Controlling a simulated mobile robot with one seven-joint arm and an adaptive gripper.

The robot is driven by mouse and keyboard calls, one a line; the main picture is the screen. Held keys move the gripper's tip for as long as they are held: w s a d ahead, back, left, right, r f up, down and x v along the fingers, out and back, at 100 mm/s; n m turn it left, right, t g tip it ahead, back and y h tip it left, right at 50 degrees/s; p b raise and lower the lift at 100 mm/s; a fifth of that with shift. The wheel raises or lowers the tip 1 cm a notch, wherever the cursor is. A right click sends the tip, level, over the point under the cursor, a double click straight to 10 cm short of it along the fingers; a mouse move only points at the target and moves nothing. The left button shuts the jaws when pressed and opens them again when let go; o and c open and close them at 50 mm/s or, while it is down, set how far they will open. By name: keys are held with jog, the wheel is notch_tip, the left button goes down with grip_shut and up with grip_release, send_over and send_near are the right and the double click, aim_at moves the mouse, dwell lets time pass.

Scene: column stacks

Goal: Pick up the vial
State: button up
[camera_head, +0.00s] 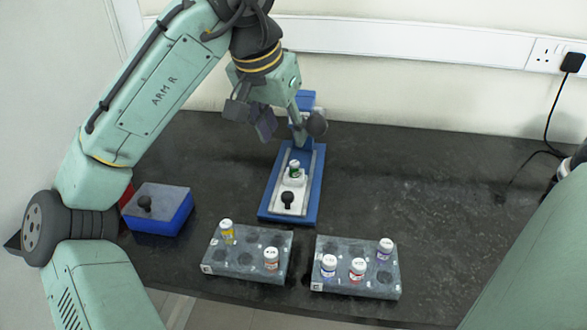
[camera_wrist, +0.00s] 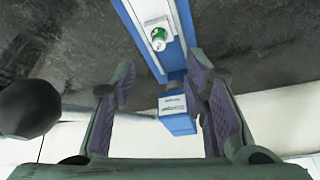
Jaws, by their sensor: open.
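A vial with a white cap and green label (camera_head: 294,169) stands in the pale carriage of a blue-framed device (camera_head: 311,188). The wrist view shows this vial (camera_wrist: 158,36) near the top, with its green and white top facing the camera. My gripper (camera_head: 251,119) is open and empty, raised above the bench near the back end of the device, to the left of its upright post. In the wrist view the two purple-padded fingers (camera_wrist: 158,88) are spread apart, with the vial beyond them and not between them.
The front left rack (camera_head: 245,272) holds a yellow vial (camera_head: 227,231) and an orange-labelled vial (camera_head: 271,259). The front right rack (camera_head: 345,285) holds three vials. A blue box with a black knob (camera_head: 158,207) sits at left. The bench right of the device is clear.

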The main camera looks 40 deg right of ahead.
aim_at(294, 163)
jog(key=x, duration=0.9)
jog(key=shift+d+f, duration=0.1)
jog(key=shift+f, duration=0.3)
jog(key=shift+c, duration=0.2)
grip_shut()
jog(key=shift+r, duration=0.1)
